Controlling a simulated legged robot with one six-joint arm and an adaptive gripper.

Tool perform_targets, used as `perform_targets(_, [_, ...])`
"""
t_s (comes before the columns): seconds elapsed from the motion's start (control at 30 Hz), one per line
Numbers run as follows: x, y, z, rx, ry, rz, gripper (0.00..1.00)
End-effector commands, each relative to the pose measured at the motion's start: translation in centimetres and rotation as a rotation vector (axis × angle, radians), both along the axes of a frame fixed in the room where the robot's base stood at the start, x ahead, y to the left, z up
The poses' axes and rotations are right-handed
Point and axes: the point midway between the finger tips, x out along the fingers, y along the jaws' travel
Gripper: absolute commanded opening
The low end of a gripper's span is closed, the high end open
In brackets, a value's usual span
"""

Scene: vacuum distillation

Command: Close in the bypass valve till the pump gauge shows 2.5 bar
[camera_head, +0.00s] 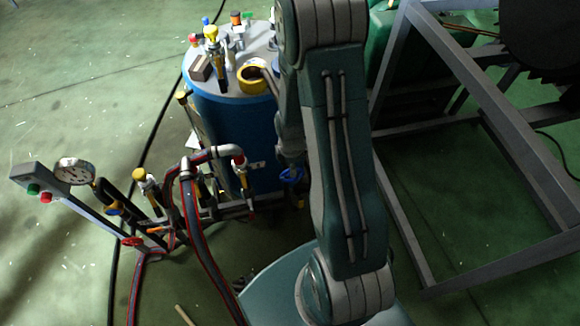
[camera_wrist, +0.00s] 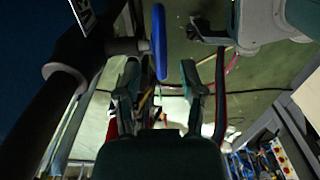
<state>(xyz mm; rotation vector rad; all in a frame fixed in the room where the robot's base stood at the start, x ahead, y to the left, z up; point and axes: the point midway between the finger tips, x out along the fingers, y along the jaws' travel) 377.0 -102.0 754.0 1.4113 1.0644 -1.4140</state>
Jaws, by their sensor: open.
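A blue handwheel (camera_head: 292,175) sits on the pipework beside the blue drum, just left of my arm. In the wrist view the blue handwheel (camera_wrist: 159,42) shows edge-on. My gripper (camera_wrist: 160,72) is open, and the wheel's lower edge lies between its two fingertips, with no clear contact visible. In the head view, my gripper is mostly hidden by my arm. A round white-faced gauge (camera_head: 75,172) stands at the left; its reading is too small to make out. A red handwheel (camera_head: 132,242) sits low on the left pipework. No label tells which valve is the bypass.
The blue drum (camera_head: 232,125) carries a yellow tape roll (camera_head: 252,80) and several small fittings. Hoses and pipes with yellow-handled valves crowd the left. A grey metal frame (camera_head: 520,165) stands at the right. Open green floor (camera_head: 60,90) lies at the far left.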

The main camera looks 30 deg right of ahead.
Motion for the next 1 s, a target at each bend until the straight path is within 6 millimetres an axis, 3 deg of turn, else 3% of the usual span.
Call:
perform_targets(0.17, [-0.06,0.01,-1.32,0.000,0.001,0.000,0.51])
perform_targets(0.43, [-0.03,0.00,-1.46,0.000,-0.001,0.000,0.51])
perform_targets(0.47, [-0.02,0.01,-1.46,0.000,-0.001,0.000,0.47])
perform_targets(0.57, [-0.02,0.01,-1.45,0.000,-0.001,0.000,0.02])
perform_targets(1.0, [-0.02,-0.12,-1.48,0.019,-0.006,-0.003,0.00])
